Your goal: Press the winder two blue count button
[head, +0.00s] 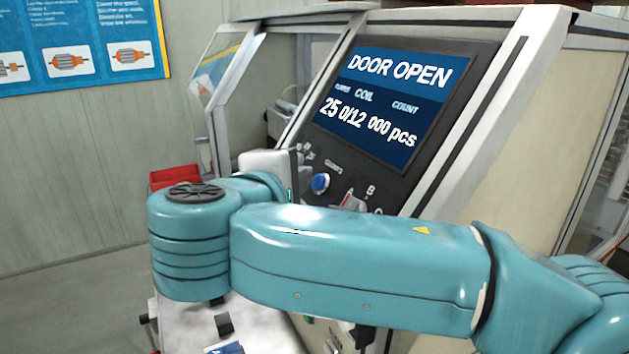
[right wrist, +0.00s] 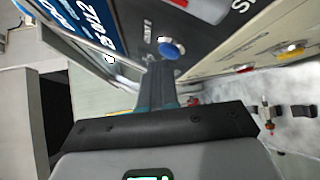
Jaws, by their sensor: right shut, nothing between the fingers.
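The winder's blue count button (head: 320,183) is on the sloping dark panel below the screen (head: 383,103). It also shows in the right wrist view (right wrist: 171,48), just beyond my fingertips. My right gripper (right wrist: 160,72) is shut and empty, pointing toward the panel. In the head view its pale housing (head: 268,163) is just left of the button, and its fingertips are mostly hidden. I cannot tell whether the tips touch the button. The screen reads "DOOR OPEN" and "25 0/12 000 pcs". My left gripper is not in view.
A red-marked selector (head: 352,202) is right of the button. A red button (right wrist: 245,68) and a yellow one (right wrist: 290,50) show in the right wrist view. A clear door (head: 212,85) and a red bin (head: 174,177) stand to the left. My right arm covers the lower panel.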

